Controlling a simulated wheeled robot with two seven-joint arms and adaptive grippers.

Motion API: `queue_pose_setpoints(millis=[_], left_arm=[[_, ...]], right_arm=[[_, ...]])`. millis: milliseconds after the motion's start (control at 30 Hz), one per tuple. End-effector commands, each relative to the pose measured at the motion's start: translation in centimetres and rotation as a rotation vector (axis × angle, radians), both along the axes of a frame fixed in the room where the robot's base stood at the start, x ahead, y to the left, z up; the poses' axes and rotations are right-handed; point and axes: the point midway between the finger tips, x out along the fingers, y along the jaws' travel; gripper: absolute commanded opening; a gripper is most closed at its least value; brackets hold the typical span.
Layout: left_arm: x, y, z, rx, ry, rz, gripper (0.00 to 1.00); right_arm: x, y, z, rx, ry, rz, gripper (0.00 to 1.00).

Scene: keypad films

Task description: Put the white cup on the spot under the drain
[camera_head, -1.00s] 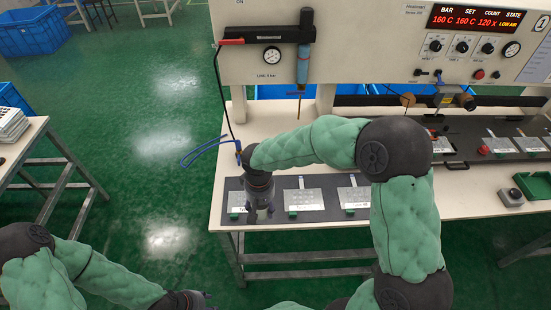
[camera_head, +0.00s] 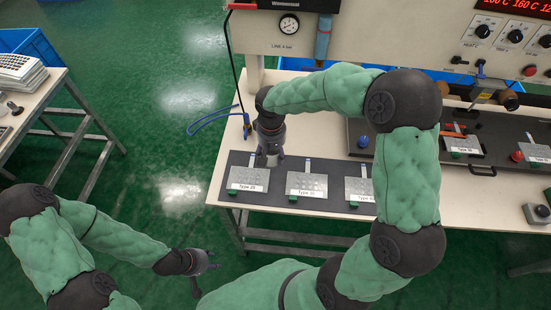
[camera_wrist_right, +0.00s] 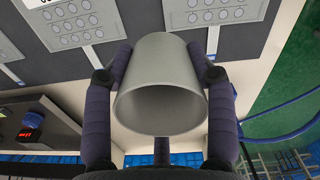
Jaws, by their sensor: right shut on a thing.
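The white cup (camera_wrist_right: 160,80), pale grey in this light, is between the two fingers of my right gripper (camera_wrist_right: 162,75) in the right wrist view, its open mouth towards the camera. In the head view my right gripper (camera_head: 270,157) points down near the back edge of the dark mat, and the cup is mostly hidden by it. The blue filter bowl (camera_head: 323,38) hangs from the panel behind and to the right. My left gripper (camera_head: 203,268) is empty and open off the table's front left.
Keypad plates (camera_head: 307,184) lie in a row on the dark mat (camera_head: 228,193), close to my right gripper. A blue hose (camera_head: 212,118) loops at the table's left edge. A gauge (camera_head: 289,24) sits on the panel. A side table (camera_head: 50,85) stands at left.

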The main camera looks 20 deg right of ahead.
Motion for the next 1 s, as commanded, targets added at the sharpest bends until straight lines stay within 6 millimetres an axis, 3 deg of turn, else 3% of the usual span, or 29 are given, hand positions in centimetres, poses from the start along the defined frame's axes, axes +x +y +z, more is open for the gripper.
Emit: queue_pose_setpoints(millis=[100, 467, 700, 1000], left_arm=[[0.0, 0.0, -0.7, 0.000, 0.000, 0.000, 0.40], [0.0, 0.0, -1.2, 0.000, 0.000, 0.000, 0.40], [0.0, 0.0, -2.5, 0.000, 0.000, 0.000, 0.40], [0.0, 0.0, -2.4, 0.000, 0.000, 0.000, 0.40]], right_arm=[[1.2, -0.9, -2.2, 0.000, 0.004, -0.001, 0.29], [2.7, -2.1, -4.3, -0.001, 0.001, 0.001, 0.29], [2.9, -2.2, -7.5, 0.000, 0.002, 0.001, 0.29], [3.0, -2.2, -7.6, -0.001, 0.000, 0.001, 0.29]])
